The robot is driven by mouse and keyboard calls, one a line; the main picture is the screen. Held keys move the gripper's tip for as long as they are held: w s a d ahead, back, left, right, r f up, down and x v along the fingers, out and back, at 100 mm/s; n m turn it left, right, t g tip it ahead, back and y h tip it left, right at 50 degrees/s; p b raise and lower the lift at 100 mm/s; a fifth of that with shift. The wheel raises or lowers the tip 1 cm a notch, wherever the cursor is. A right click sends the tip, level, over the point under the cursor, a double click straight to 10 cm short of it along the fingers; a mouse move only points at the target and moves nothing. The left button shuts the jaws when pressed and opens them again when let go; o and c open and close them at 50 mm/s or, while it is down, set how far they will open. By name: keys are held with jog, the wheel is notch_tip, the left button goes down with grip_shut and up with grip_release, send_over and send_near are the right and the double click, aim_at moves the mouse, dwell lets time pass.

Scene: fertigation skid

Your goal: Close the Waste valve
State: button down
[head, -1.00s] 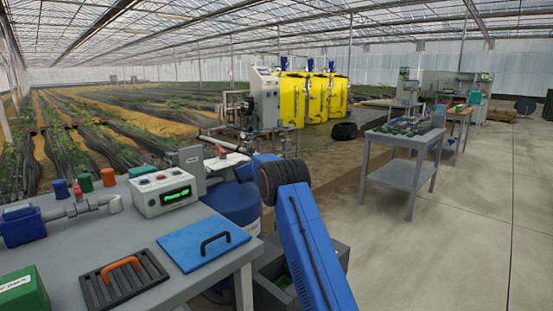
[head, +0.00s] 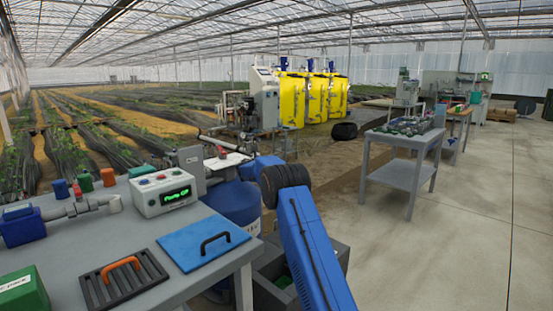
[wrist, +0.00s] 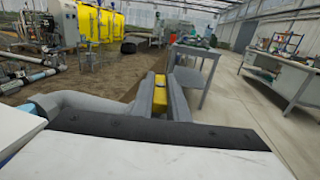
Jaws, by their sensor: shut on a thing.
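In the wrist view, my gripper (wrist: 164,98) is shut on a small yellow piece (wrist: 160,94), which shows between its two grey fingers. The rest of this piece is hidden, so I cannot tell whether it is the Waste valve's handle. No label reading Waste is legible in either view. In the head view, my blue arm rises from the bottom and bends left near the bench; my gripper's fingertips cannot be made out there.
A grey bench (head: 225,270) at left carries a control box (head: 162,192) with a lit green display, a blue panel (head: 203,244), a black grate (head: 124,281) and grey pipework (head: 85,208). A grey table (head: 400,172) stands right. The concrete floor at right is clear.

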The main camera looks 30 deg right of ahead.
jog(key=shift+m+g+h, duration=0.8)
jog(key=shift+m+g, duration=0.5)
jog(key=shift+g, duration=0.4)
jog(key=c, duration=1.7)
grip_release()
jog(key=shift+a, duration=0.1)
jog(key=v, duration=1.7)
jog(key=shift+a+f, duration=0.1)
jog(key=shift+a, duration=0.05)
